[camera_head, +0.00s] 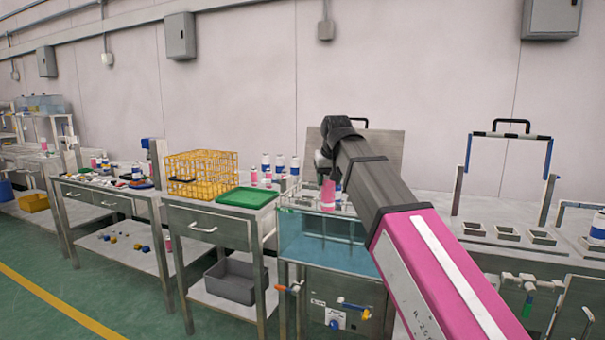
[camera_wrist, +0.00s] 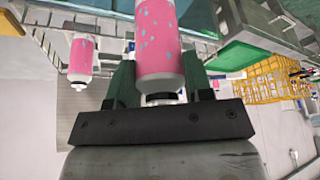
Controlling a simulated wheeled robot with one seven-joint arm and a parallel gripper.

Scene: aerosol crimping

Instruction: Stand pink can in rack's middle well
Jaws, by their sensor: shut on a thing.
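The pink can (camera_wrist: 155,35) with pale blue specks is between the green fingers of my gripper (camera_wrist: 158,78) in the wrist view, and the gripper is shut on it. In the head view the can (camera_head: 328,195) hangs upright below my gripper (camera_head: 323,170), above the teal glass-sided tank (camera_head: 315,250). A metal rack frame (camera_head: 300,203) shows at the tank top; my arm hides part of it, and I cannot make out its middle well. I cannot tell whether the can's base touches anything. A second pink can (camera_wrist: 81,58) shows at left in the wrist view.
Left of the tank are a green lid (camera_head: 247,197), a yellow wire basket (camera_head: 200,172) and several pink and white-blue cans (camera_head: 266,165). Square wells (camera_head: 507,232) line the bench at right. A metal panel (camera_head: 385,152) stands behind my gripper.

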